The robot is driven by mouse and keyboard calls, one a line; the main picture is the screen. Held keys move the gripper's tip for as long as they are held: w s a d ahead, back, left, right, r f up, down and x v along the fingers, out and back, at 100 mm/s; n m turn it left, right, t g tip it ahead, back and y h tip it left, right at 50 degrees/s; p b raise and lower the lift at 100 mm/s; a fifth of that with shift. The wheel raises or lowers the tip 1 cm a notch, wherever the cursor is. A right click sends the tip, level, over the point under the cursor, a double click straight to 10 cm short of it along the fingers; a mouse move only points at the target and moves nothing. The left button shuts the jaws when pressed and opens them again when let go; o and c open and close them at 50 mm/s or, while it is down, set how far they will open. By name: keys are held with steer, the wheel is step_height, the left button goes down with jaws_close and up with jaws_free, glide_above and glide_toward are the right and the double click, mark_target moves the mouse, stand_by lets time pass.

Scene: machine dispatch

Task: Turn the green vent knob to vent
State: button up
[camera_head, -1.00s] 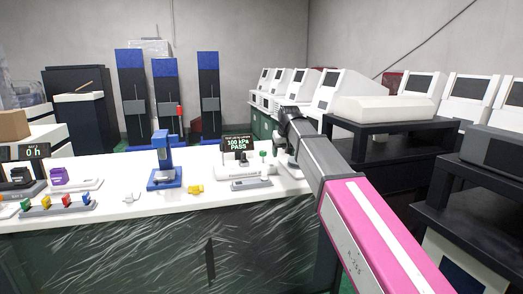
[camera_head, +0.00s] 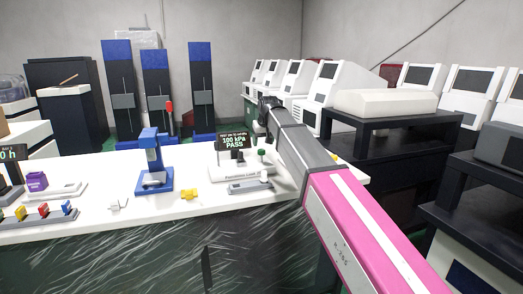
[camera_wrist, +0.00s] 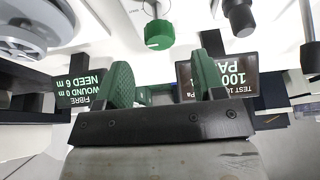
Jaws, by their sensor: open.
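The green vent knob (camera_wrist: 159,35) shows at the top middle of the wrist view, with a white line on its face. In the head view the small green knob (camera_head: 261,152) stands upright on the pressure test unit, just left of my arm. My gripper (camera_wrist: 164,78) is open, its two green-padded fingers apart with nothing between them. In the wrist view the knob lies beyond the fingertips, roughly in line with the gap, and no contact shows. In the head view my fingers are hidden by my arm.
A grey gauge block (camera_head: 249,186) lies in front of the unit. A blue stand (camera_head: 154,180) and a yellow piece (camera_head: 189,194) are to its left. In the wrist view, a dark knob (camera_wrist: 238,18) and a fibre display (camera_wrist: 84,88) flank the green knob.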

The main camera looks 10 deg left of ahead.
mark_target(262, 150)
steer(key=shift+x, duration=2.5)
steer(key=c, duration=0.9)
